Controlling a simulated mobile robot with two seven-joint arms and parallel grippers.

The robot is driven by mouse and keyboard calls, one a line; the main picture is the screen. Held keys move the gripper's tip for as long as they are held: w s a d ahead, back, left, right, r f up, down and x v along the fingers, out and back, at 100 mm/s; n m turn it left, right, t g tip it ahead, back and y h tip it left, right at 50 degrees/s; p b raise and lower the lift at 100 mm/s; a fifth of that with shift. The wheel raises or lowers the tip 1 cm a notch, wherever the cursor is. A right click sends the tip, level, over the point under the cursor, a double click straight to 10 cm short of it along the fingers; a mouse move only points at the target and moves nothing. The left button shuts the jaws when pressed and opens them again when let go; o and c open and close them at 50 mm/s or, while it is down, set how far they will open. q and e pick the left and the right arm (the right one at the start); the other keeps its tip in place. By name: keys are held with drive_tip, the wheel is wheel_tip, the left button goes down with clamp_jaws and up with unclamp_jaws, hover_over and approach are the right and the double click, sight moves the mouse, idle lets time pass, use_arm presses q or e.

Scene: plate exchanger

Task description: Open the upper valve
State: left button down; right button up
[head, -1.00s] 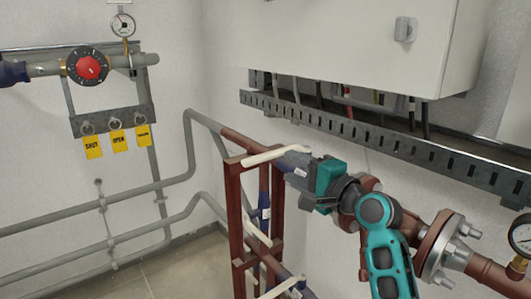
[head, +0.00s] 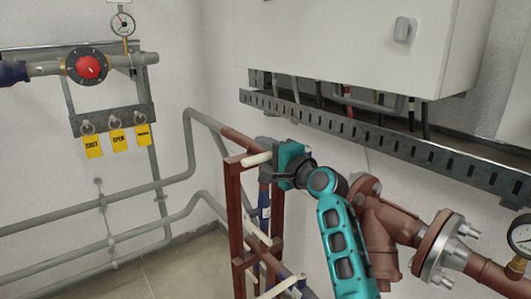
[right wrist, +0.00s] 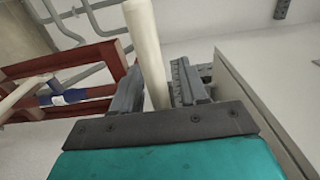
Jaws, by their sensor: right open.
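The upper valve's cream lever (head: 257,159) lies at the top of the dark red frame (head: 235,205), its left end showing past my right gripper. My right gripper (head: 270,168) is open at the lever. In the right wrist view the lever (right wrist: 142,35) runs between the two grey fingers of the gripper (right wrist: 157,88), with a gap to the right finger; I cannot tell whether the left finger touches it. The valve body is hidden behind my gripper and arm. My left gripper is not in view.
A lower cream lever (head: 279,287) sits down the frame. A white cabinet (head: 340,45) with a slotted rail (head: 370,132) below it stands close behind my arm. A flanged brown pipe (head: 440,250) is at right. A red-knobbed valve (head: 88,67) is at far left.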

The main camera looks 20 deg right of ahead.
drive_tip(key=shift+c, duration=0.4)
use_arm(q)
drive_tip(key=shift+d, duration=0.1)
use_arm(e)
clamp_jaws()
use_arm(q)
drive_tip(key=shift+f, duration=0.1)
